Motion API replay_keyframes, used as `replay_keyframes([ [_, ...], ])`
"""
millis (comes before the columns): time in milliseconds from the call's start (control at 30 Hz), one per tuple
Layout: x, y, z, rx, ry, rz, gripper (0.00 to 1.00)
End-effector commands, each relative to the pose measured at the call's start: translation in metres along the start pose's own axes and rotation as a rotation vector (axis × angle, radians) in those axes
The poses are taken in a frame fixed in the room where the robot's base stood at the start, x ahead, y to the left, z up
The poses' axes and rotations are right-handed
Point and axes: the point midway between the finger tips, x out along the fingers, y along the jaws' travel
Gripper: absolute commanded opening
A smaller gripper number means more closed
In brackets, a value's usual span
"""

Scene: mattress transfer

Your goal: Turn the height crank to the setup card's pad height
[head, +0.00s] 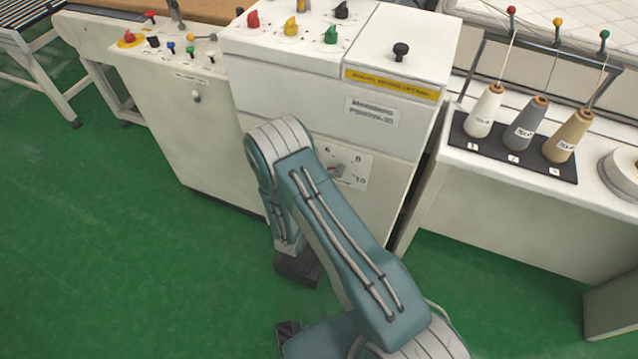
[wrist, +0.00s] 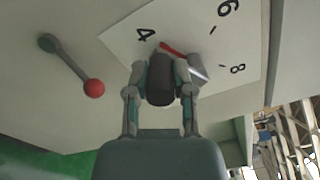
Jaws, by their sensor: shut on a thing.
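The height crank shows in the wrist view as a dark rounded grip (wrist: 160,80) in front of a white dial plate (wrist: 205,35). My gripper (wrist: 159,72) is shut around this grip, one finger on each side. A red pointer on the plate has its visible end near the 4. The 6 and 8 also show; part of the plate is hidden behind the grip and fingers. In the head view the dial plate (head: 356,160) shows 6, 8 and 10 with a grey metal part on it. My arm hides the plate's left side and my gripper there. I see no readable setup card.
A lever with a red ball (wrist: 93,88) sits beside the dial plate in the wrist view. The machine cabinet (head: 370,125) carries coloured knobs on top. Thread cones (head: 523,125) stand on a table at right. The green floor at left is clear.

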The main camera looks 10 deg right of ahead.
Motion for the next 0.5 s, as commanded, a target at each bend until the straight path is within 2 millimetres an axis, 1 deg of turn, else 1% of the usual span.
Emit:
replay_keyframes([
  [33, -0.0006, 0.0032, 0.0019, 0.001, -0.006, 0.011, 0.0],
  [67, -0.0007, 0.0033, 0.0018, 0.001, -0.006, 0.011, 0.4],
  [100, -0.0008, 0.0033, 0.0018, 0.001, -0.006, 0.011, 0.58],
  [133, -0.0008, 0.0031, 0.0017, 0.001, -0.006, 0.011, 0.65],
  [500, -0.0019, 0.0011, -0.0002, 0.0, -0.002, 0.006, 0.65],
])
